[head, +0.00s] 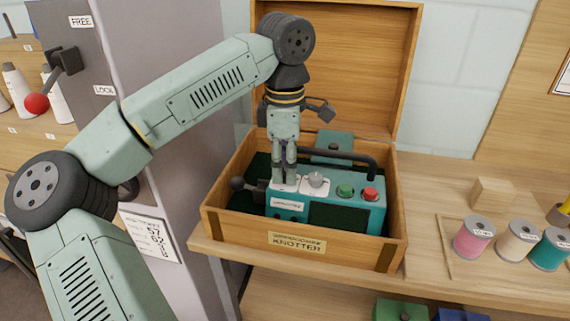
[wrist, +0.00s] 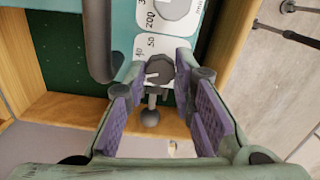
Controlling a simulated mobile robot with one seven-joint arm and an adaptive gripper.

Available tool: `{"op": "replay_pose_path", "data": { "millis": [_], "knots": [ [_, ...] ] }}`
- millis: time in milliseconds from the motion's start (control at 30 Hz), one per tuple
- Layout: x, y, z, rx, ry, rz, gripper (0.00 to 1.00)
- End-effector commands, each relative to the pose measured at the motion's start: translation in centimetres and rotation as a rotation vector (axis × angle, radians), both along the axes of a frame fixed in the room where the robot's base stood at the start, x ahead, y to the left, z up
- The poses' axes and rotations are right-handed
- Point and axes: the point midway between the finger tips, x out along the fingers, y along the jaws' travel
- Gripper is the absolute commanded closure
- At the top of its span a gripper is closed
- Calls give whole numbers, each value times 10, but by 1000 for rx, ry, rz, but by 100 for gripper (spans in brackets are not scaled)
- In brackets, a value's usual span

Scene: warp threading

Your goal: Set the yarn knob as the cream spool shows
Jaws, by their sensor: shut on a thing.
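The cream spool (head: 516,241) stands on the bench at the right, between a pink and a teal spool; its small label is too small to read. The teal knotter (head: 345,216) sits in an open wooden box. My gripper (head: 285,181) points down at the left dial on the knotter's top and hides it in the head view. In the wrist view its purple-padded fingers are shut on a dark grey knob (wrist: 160,70). A pale mark on the knob points left. The dial plate (wrist: 165,45) shows "50" and another number near "40", partly hidden.
A dark handle (head: 345,158) arches behind. The wooden box walls (head: 225,227) surround the knotter closely.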

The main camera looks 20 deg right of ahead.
Motion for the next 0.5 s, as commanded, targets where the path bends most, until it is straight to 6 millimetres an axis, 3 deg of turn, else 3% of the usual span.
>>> {"op": "replay_pose_path", "data": {
  "millis": [133,500],
  "knots": [
    [0,0,0,0,1,-1,100],
    [0,0,0,1,1,40,100]
  ]
}}
